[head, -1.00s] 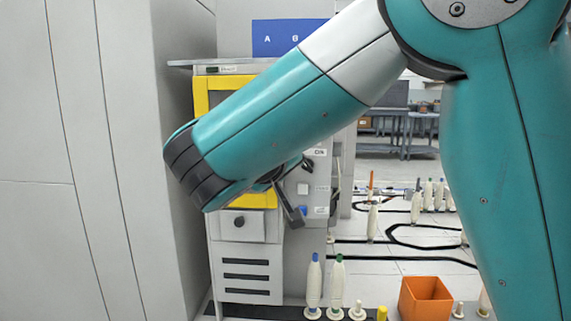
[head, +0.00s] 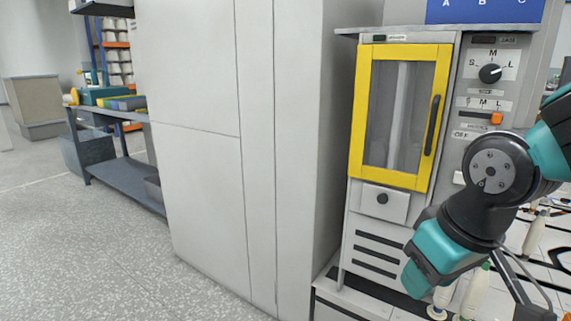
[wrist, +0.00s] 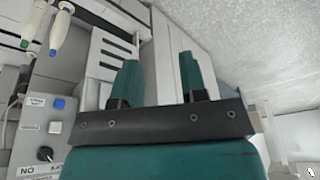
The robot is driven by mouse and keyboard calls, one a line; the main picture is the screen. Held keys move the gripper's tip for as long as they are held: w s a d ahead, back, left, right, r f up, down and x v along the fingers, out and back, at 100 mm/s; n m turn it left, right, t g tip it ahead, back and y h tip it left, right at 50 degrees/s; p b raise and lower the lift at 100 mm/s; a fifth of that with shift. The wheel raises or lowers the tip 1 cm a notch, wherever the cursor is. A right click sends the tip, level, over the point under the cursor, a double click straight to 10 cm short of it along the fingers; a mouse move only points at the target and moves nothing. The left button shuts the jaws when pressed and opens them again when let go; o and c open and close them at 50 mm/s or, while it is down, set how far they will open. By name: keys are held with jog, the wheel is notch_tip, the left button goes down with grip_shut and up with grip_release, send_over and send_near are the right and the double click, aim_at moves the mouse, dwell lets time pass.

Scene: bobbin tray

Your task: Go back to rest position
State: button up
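My gripper (wrist: 160,75) shows in the wrist view with its two teal fingers apart and nothing between them, so it is open and empty. In the head view my arm is folded at the right, in front of the machine's lower right side, and the gripper itself is hard to make out there. The machine's yellow-framed door (head: 438,60) is shut. Two white bobbins with coloured tips, one green (wrist: 30,22) and one blue (wrist: 60,25), show at the upper left of the wrist view, apart from the fingers.
A tall grey cabinet (head: 205,160) stands left of the machine. A dark low shelf (head: 128,185) is farther left, and the speckled floor (head: 90,260) in front is clear. The machine's panel has a size knob (head: 490,73) and an orange slider (head: 496,118). White bobbins (head: 473,293) stand partly behind my arm.

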jog(key=s+a+n+g+y, duration=0.3)
jog(key=s+a, duration=0.1)
jog(key=s, duration=0.6)
notch_tip(320, 180, up, 31)
jog(key=p, duration=3)
jog(key=shift+w, duration=0.15)
